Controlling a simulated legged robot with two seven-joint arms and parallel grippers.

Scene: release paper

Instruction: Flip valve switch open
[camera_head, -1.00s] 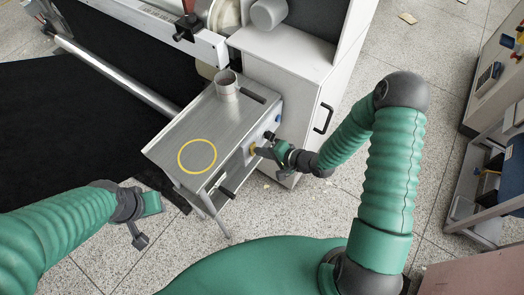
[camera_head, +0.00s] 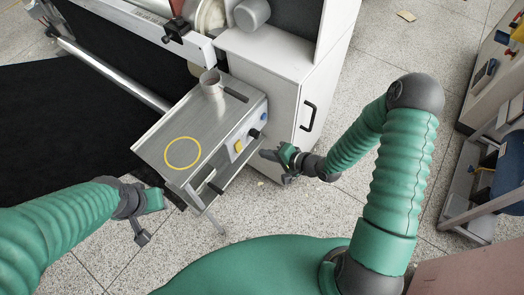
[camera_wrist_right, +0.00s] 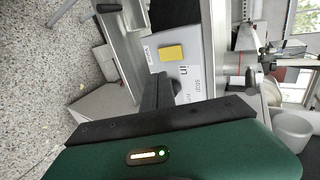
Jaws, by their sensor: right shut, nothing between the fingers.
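The front panel of the metal side table carries a yellow switch piece (camera_head: 238,147), a black knob (camera_head: 254,133) and a blue button (camera_head: 263,118). In the right wrist view the yellow piece (camera_wrist_right: 172,52) sits on a pale label with printed letters. My right gripper (camera_head: 268,157) is shut and empty, a little to the right of the panel and apart from it. Its dark fingers (camera_wrist_right: 158,90) cover part of the panel in the wrist view, so which part is the valve lever is unclear. My left gripper (camera_head: 141,222) hangs at the left, away from the panel; its jaw gap is unclear.
The metal table top (camera_head: 205,125) has a yellow ring marking and a grey cup-like cylinder (camera_head: 212,84). A dark handle (camera_head: 213,188) juts from its near edge. A white cabinet (camera_head: 283,80) stands behind, beside the roller machine.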

